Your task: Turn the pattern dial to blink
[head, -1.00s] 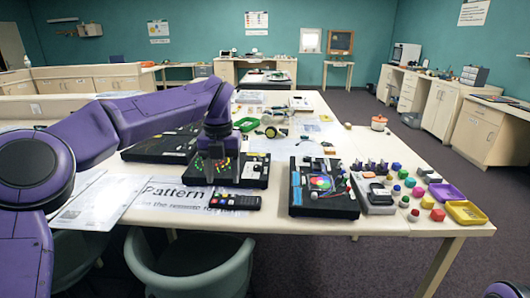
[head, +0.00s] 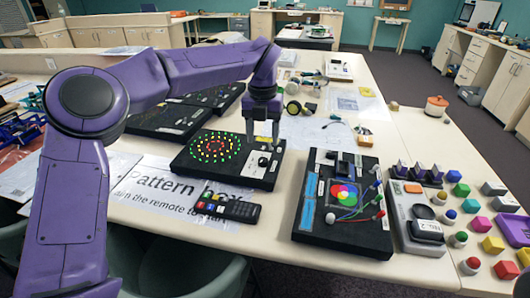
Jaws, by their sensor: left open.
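The pattern box (head: 186,166) is a flat black box on the table, with rings of lit green, yellow and red LEDs. A pale control panel is at its right end, with a small dial (head: 263,161) on it. My left gripper (head: 263,143) points down over that panel, fingers apart, just above or around the dial. Nothing shows between the fingers. I cannot tell whether they touch the dial, and its setting is too small to read.
A remote (head: 228,208) lies in front of the box on a "Pattern box" sheet (head: 160,192). More black boxes (head: 164,122) stand behind it. A black box with a colour disc (head: 343,228) stands to the right, beside several coloured blocks. A pot (head: 436,106) is farther back.

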